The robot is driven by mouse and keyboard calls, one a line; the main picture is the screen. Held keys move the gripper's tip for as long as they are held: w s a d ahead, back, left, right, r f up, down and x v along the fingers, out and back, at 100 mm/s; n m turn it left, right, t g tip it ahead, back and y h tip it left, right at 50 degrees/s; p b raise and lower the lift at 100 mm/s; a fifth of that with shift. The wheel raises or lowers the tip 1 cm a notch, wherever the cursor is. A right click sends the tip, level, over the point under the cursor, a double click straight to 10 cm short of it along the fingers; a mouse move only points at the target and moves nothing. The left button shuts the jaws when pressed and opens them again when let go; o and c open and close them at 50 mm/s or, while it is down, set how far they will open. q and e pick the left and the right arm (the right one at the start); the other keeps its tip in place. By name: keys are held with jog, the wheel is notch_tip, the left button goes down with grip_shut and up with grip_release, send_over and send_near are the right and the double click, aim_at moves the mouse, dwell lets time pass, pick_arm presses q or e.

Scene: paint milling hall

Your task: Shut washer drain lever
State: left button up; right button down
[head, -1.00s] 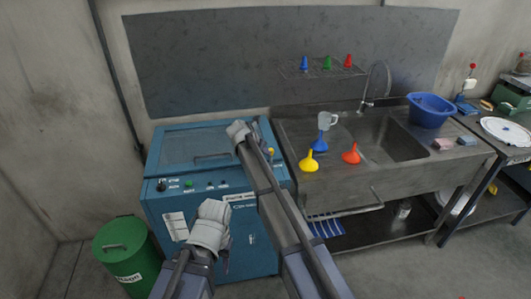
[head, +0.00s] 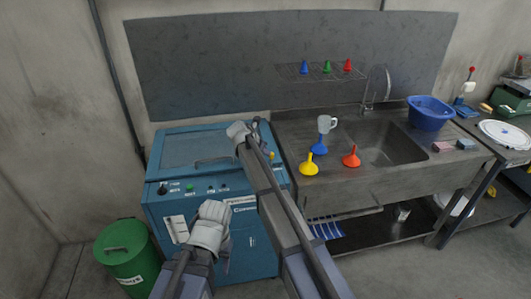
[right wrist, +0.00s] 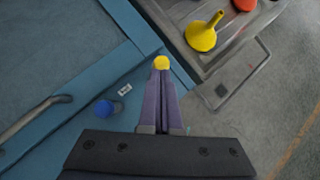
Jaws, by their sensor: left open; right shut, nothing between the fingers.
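The washer is the blue cabinet (head: 262,240) with a lidded top, left of the sink. A yellow ball knob (head: 271,155) sits at its right edge, apparently the drain lever's end; the lever's arm is hidden. In the right wrist view the yellow knob (right wrist: 161,62) is just beyond the fingertips of my right gripper (right wrist: 160,76). These are shut and empty, at or very close to the knob; I cannot tell whether they touch. My left gripper (head: 226,264) is open in front of the washer's front panel, its fingers mostly hidden.
A blue knob (right wrist: 104,108) and the lid handle (right wrist: 35,118) lie left of my right fingers. Yellow (head: 309,165) and red (head: 352,158) funnels and a mug (head: 326,124) stand on the sink counter (head: 330,182). A green bin (head: 125,262) stands left of the washer.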

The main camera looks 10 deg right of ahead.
jog(key=shift+s, duration=0.1)
jog(key=a+f+p+v, duration=0.1)
jog(key=p+v, duration=0.7)
jog(key=v, duration=0.5)
jog(key=shift+s+p, duration=0.3)
jog(key=shift+p, duration=0.1)
jog(key=c, duration=1.5)
grip_release()
jog(key=shift+a+f, duration=0.1)
jog(key=shift+f, duration=0.05)
